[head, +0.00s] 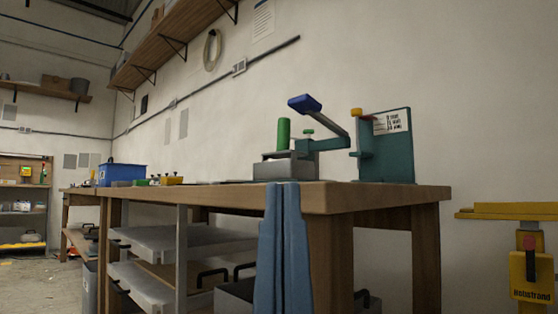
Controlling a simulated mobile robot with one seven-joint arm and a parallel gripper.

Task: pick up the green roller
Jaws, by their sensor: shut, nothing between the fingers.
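A green upright cylinder (283,133), which looks like the green roller, stands in the head view near the front end of the wooden workbench (400,195). Its lower end meets the top of a grey block (282,168); I cannot tell whether it rests on the block or stands behind it. Just right of it is a teal lever device (385,150) with a raised arm and a blue handle (305,103). My gripper is not in this view.
A blue bin (120,174) and small yellow and green pieces (165,180) lie farther left on the bench. A yellow stand (530,260) is at right. A wooden shelf (175,40) juts from the wall above.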

